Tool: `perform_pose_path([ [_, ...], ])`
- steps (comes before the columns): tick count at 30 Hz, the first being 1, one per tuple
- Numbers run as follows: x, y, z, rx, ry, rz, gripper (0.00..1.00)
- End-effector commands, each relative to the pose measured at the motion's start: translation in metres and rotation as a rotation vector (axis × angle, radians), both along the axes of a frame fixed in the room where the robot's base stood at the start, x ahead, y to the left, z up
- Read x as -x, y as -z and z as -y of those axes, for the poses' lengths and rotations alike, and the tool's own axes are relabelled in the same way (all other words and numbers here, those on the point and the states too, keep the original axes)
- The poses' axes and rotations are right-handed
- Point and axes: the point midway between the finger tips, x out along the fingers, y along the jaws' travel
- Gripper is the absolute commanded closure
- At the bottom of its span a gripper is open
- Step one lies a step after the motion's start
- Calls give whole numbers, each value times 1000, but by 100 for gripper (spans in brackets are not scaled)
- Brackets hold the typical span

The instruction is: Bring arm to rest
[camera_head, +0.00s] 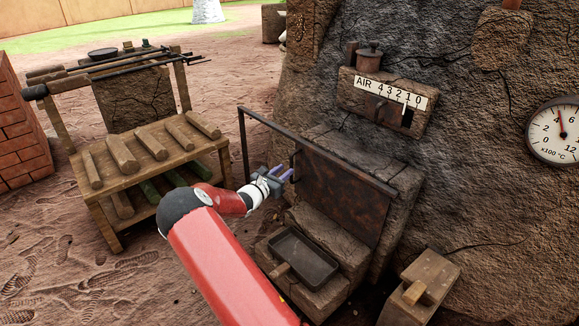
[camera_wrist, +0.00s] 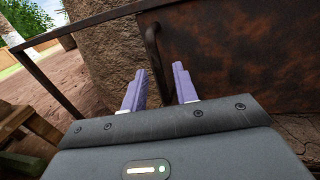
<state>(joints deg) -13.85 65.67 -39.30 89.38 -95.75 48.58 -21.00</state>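My arm (camera_head: 230,255) is red with a dark elbow and reaches out from the bottom of the head view toward the kiln. My gripper (camera_head: 285,174) is beside the left edge of the rusty kiln door (camera_head: 345,200). In the wrist view its two purple fingers (camera_wrist: 159,88) stand apart with nothing between them. The door's dark handle (camera_wrist: 152,50) is just beyond the fingertips and does not look gripped. The door covers the kiln opening.
A dark metal rail (camera_head: 315,150) runs above the door. A black tray (camera_head: 303,258) sits on the ledge below it. A wooden rack with logs (camera_head: 150,160) stands left. A wooden box (camera_head: 420,285) is at lower right. Bare ground lies between rack and kiln.

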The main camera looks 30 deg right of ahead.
Motion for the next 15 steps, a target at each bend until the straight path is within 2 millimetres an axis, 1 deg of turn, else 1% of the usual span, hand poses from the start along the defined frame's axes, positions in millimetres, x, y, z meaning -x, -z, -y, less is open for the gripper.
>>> perform_pose_path([
  [1,2,-1,-7,0,-1,-1,71],
  [3,5,0,-14,0,0,-1,71],
  [6,7,0,-19,0,1,-1,71],
  [15,8,1,-20,0,1,0,71],
])
